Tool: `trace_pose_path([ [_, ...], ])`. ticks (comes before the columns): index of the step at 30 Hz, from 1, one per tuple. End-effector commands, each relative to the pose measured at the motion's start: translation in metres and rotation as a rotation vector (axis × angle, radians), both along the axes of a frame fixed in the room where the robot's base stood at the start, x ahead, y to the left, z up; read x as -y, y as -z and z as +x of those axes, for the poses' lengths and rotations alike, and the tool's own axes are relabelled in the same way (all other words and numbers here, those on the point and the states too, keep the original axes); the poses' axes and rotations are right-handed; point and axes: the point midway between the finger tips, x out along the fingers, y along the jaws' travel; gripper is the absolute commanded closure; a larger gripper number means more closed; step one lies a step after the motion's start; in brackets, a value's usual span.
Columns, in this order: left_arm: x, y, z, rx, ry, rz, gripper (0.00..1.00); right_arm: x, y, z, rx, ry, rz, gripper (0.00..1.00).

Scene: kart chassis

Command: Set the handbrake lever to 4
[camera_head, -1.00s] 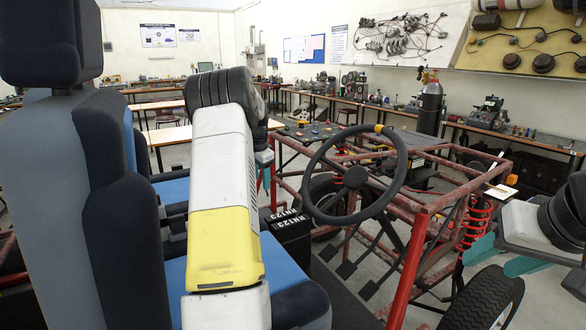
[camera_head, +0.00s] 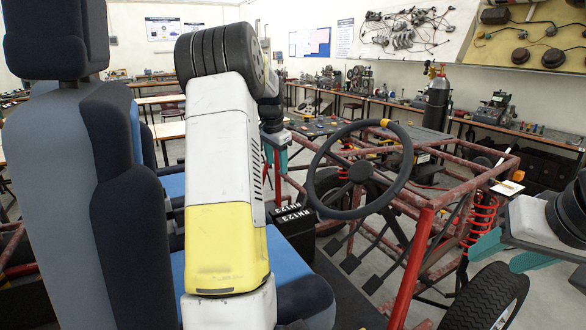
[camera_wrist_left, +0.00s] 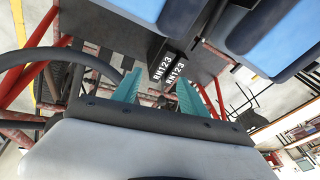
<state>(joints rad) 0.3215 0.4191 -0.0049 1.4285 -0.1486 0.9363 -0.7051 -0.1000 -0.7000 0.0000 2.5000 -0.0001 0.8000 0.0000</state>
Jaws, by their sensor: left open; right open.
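I cannot make out the handbrake lever clearly in either view. My left gripper (camera_head: 277,150) hangs above and behind the box in the head view, partly hidden by its own arm. In the left wrist view its teal fingers (camera_wrist_left: 157,88) are apart, nothing visible between them, with the lettered box beyond. My right gripper (camera_head: 508,254) is open and empty at the right, above the front tyre.
The steering wheel (camera_head: 358,172) stands right of my left gripper, and its rim crosses the wrist view's left side. The red tube frame (camera_head: 412,262) and black pedals lie beyond. The seat (camera_head: 75,190) fills the left. A tyre (camera_head: 485,298) is at lower right.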

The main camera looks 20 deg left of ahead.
Motion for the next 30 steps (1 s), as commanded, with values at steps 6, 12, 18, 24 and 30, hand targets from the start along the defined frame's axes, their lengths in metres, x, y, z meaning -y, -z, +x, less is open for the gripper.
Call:
trace_pose_path([
  [6,-0.055,0.05,0.021,-0.057,0.032,0.034,0.5,0.0,0.0,0.0,0.0,0.0,0.0,0.5],
  [12,-0.136,0.133,0.032,-0.14,0.098,0.081,0.5,0.0,0.0,0.0,0.0,0.0,0.0,0.5],
  [18,-0.186,0.193,0.027,-0.197,0.151,0.105,0.5,0.0,0.0,0.0,0.0,0.0,0.0,0.5],
  [24,-0.201,0.216,0.023,-0.214,0.17,0.112,0.5,0.0,0.0,0.0,0.0,0.0,0.0,0.5],
  [30,-0.204,0.244,0.026,-0.216,0.17,0.111,0.5,0.0,0.0,0.0,0.0,0.0,0.0,0.5],
])
